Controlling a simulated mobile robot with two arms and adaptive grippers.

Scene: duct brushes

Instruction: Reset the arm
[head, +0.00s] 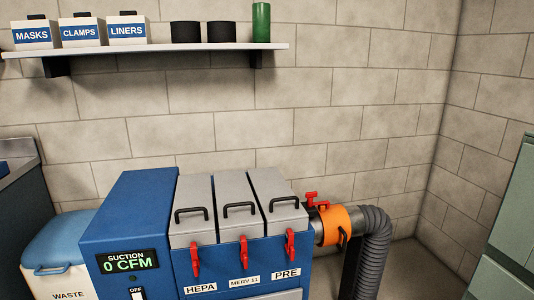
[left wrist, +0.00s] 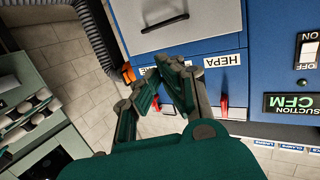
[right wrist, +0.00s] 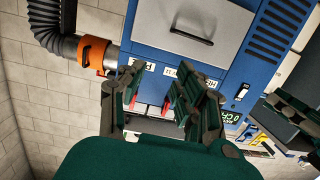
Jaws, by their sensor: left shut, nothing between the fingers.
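The blue suction unit (head: 132,222) stands in the middle of the head view, its display (head: 128,262) reading 0 CFM. Its three grey lids, HEPA (head: 192,225), MERV 11 (head: 238,220) and PRE (head: 277,212), lie closed, with red latches below them. In the left wrist view my left gripper (left wrist: 163,72) is shut and empty in front of the unit, near the HEPA label (left wrist: 222,60). In the right wrist view my right gripper (right wrist: 160,74) has its fingers apart, with nothing between them, before the unit's labels. Neither gripper shows in the head view.
An orange collar (head: 336,226) with a red lever (head: 315,200) joins a grey hose (head: 375,250) to the unit's right side. A waste bin (head: 60,255) stands at left. A wall shelf (head: 150,49) holds boxes and canisters. A green cabinet (head: 510,220) is at right.

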